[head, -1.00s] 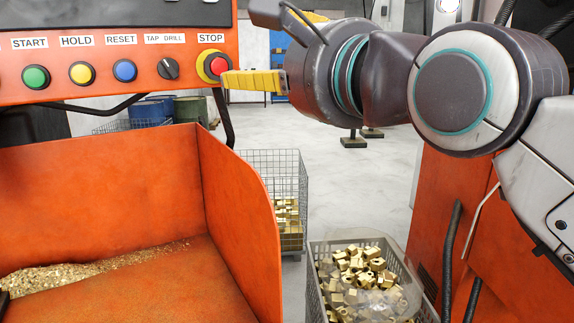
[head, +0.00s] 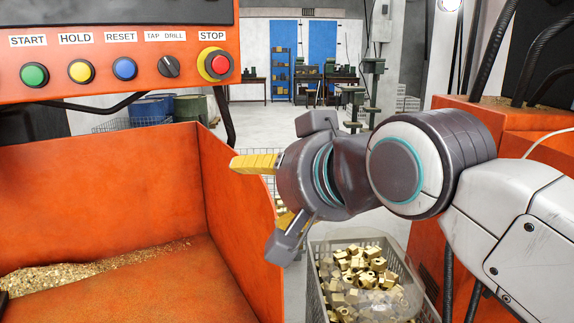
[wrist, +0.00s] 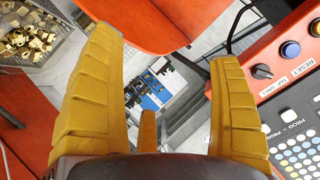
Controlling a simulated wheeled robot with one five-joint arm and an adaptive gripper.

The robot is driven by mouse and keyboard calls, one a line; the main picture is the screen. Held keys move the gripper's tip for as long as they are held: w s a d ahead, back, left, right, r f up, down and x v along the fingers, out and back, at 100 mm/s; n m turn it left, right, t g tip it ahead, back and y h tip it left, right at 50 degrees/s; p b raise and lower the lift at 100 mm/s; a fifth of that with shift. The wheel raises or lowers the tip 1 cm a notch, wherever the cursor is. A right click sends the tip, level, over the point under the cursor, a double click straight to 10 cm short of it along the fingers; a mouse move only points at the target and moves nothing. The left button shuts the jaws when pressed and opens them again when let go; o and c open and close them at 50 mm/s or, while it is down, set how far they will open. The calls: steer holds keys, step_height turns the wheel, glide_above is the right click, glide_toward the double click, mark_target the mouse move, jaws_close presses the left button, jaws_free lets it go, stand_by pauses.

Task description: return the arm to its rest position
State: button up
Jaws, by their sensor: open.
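My gripper (head: 258,190) hangs in the air below the control panel, in front of the orange tray's right side wall. Its yellow fingers point left in the head view. My arm comes in from the right and bends at the wrist. The red STOP button (head: 219,65) stands clear of the fingers, above and to their left.
The orange panel (head: 120,82) carries several buttons and a TAP DRILL switch. The orange tray (head: 100,185) below holds brass chips (head: 90,266). A crate of brass parts (head: 318,290) stands under my arm. A keypad (wrist: 296,140) shows right in the wrist view.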

steer(key=s+d+f+n+g+h, duration=0.2)
steer(key=s+d+f+n+g, duration=0.1)
steer(key=f, duration=0.7)
steer(key=s+d+f+n+g+h, duration=0.2)
steer(key=s+d+f+n+g, duration=0.15)
steer(key=f, duration=0.75)
steer(key=s+d+f+m+g+h+p, duration=0.1)
steer(key=s+d+f+m+h, duration=0.1)
steer(key=s+d+f+m, duration=0.3)
steer(key=shift+s+d+f, duration=2.1)
steer(key=shift+d, duration=1.6)
steer(key=shift+a+g, duration=0.2)
steer(key=shift+g, duration=0.05)
